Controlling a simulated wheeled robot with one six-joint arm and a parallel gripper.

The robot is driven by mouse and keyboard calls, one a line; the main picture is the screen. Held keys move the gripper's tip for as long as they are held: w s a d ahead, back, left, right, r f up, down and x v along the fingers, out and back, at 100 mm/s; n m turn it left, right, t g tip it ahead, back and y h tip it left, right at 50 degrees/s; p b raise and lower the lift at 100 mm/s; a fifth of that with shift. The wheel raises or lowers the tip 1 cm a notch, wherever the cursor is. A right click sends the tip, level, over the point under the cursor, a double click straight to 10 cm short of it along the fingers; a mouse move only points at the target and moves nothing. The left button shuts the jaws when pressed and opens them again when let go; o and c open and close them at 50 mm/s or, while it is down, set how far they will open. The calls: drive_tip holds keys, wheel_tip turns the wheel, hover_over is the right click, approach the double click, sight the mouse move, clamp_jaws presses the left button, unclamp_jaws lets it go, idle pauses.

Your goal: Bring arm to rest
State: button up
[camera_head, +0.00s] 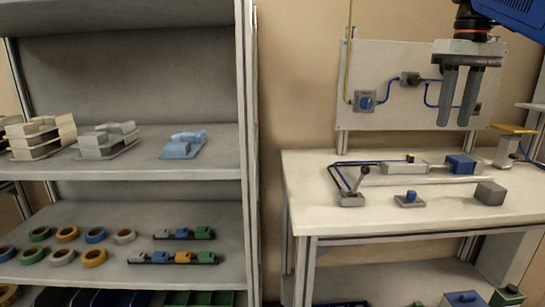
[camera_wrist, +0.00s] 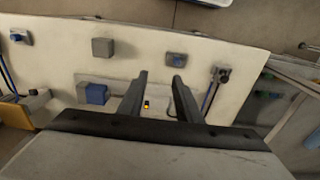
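My gripper (camera_head: 454,122) hangs fingers-down in front of the back panel, above the white workbench (camera_head: 330,235) at the right of the head view. Its two dark fingers stand apart with nothing held between them. The wrist view also shows the gripper (camera_wrist: 159,76) open over the bench. Several tape reels (camera_head: 66,234) in green, yellow, blue and grey lie on the middle-height shelf at the left, well away from my gripper.
The bench holds a lever switch (camera_head: 351,199), a small blue-button block (camera_head: 408,198), a grey cube (camera_head: 490,192) and a blue block (camera_head: 460,164). A shelf rack (camera_head: 247,150) stands at the left. The back panel (camera_head: 385,60) carries blue cables.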

drive_tip(key=s+a+f+t, duration=0.1)
drive_tip(key=s+a+f, duration=0.2)
drive_tip(key=f, duration=0.9)
drive_tip(key=s+a+f+t, duration=0.1)
drive_tip(key=s+a+f, duration=0.3)
drive_tip(key=s+f, duration=0.5)
drive_tip(key=s+a+f+t, duration=0.2)
drive_tip(key=s+f, duration=0.5)
drive_tip(key=f, duration=0.9)
drive_tip(key=shift+a, duration=0.65)
drive_tip(key=shift+c, duration=0.3)
